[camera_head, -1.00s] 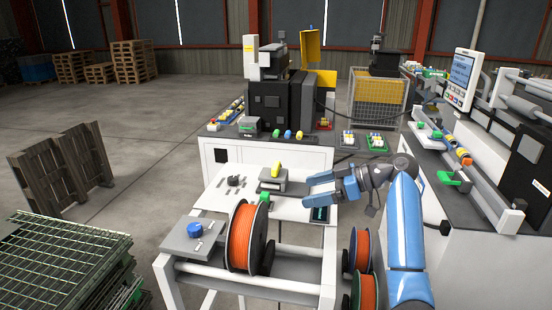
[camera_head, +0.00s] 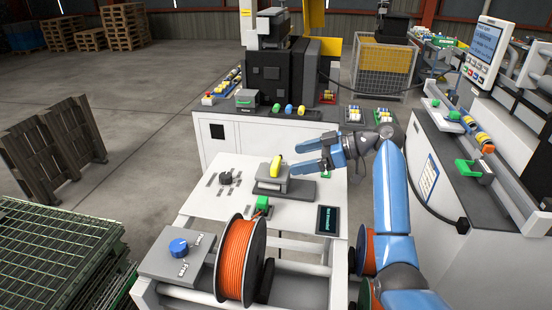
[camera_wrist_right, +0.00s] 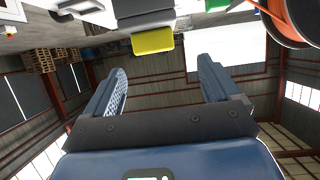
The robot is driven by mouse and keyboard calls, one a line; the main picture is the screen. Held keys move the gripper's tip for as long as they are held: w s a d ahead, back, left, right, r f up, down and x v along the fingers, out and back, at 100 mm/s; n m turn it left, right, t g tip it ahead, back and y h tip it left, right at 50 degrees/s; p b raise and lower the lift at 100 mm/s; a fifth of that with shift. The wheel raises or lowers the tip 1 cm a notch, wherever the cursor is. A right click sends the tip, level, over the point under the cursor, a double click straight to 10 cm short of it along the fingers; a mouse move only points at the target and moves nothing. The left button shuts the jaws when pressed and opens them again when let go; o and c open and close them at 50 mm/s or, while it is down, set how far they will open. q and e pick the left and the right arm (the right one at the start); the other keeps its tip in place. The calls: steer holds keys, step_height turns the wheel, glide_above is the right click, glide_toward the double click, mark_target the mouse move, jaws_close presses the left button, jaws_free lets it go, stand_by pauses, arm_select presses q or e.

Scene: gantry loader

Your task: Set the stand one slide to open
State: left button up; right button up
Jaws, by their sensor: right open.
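The stand (camera_head: 205,193) is a white table with fittings on top. On it, a yellow handle (camera_head: 275,168) sits on a grey block (camera_head: 285,186); this looks like the slide, but I cannot read a label or its position. My right gripper (camera_head: 295,158) is open and empty, just right of the yellow handle, fingers pointing left. In the right wrist view, the yellow handle (camera_wrist_right: 152,41) appears ahead, between the line of the two spread fingers (camera_wrist_right: 162,70), apart from them. My left gripper is not in view.
An orange spool (camera_head: 237,258) and a green-topped block (camera_head: 262,203) are in front of the grey block. A blue knob (camera_head: 178,246) is at the front left, a dark dial (camera_head: 226,178) at the left, a small display (camera_head: 328,219) at the right. A machine (camera_head: 270,128) stands behind.

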mark_target(278, 163)
steer(key=p+x, duration=0.1)
steer(key=x, duration=0.2)
steer(key=w+p+x, duration=0.1)
steer(key=x, duration=0.2)
steer(key=shift+w+d+f, duration=0.1)
steer(key=shift+d, duration=0.05)
steer(key=shift+a+f+p, duration=0.15)
steer(key=shift+a+p, duration=0.2)
steer(key=shift+a, duration=0.05)
steer(key=shift+a+f, duration=0.15)
steer(key=shift+a, duration=0.4)
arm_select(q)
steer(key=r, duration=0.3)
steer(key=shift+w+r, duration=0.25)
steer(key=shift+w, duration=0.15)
arm_select(e)
steer(key=shift+f, duration=0.15)
